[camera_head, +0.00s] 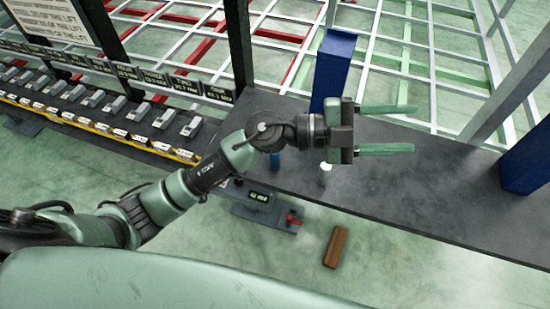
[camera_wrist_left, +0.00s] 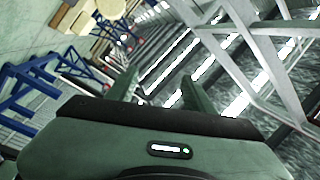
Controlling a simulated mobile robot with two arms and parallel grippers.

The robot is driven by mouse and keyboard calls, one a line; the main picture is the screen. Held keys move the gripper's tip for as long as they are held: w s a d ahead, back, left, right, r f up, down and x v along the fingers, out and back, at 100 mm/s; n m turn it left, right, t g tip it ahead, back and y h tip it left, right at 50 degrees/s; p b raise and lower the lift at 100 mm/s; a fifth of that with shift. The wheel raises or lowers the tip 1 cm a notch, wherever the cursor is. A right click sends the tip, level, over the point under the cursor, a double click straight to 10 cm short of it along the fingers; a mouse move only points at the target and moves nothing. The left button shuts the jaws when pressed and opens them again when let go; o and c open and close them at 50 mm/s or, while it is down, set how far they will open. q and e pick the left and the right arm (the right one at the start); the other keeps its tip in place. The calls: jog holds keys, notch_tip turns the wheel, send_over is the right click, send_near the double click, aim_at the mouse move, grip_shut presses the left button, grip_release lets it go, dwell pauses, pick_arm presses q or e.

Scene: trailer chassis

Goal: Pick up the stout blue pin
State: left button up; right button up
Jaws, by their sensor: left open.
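A small blue upright thing (camera_head: 275,162), likely the stout blue pin, stands on the dark grey bench (camera_head: 420,195). My left arm partly covers it, so its full shape is hidden. A slim white-topped pin (camera_head: 324,173) stands to its right. My left gripper (camera_head: 411,128) is above the bench, right of both pins, with its fingers apart and pointing right. Nothing shows between the fingers. They also show apart in the left wrist view (camera_wrist_left: 160,88), where no pin can be made out. My right gripper is not in view.
A tall blue block (camera_head: 332,65) stands at the bench's back edge, and another blue block (camera_head: 527,160) at the right. A brown block (camera_head: 336,247) lies on the floor in front. A rack of labelled parts (camera_head: 100,105) is at left. The bench's right part is clear.

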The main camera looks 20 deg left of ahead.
pick_arm(q)
notch_tip(320, 180, down, 6)
jog(key=s+m+g+y, duration=0.1)
jog(key=m+g+y, duration=0.2)
jog(key=g, duration=0.1)
jog(key=n+y, duration=0.2)
jog(key=y, duration=1.4)
send_over(275, 160)
jog(key=w, duration=0.1)
jog(key=f, duration=1.2)
jog(key=shift+w+a+f, duration=0.1)
jog(key=shift+w+a, duration=0.05)
jog(key=shift+a, duration=0.15)
notch_tip(275, 160, down, 6)
jog(key=p, duration=0.2)
jog(key=shift+f+p, duration=0.15)
jog(key=shift+p, duration=0.25)
jog(key=shift+f, duration=0.55)
jog(key=shift+w+r, duration=0.1)
grip_shut()
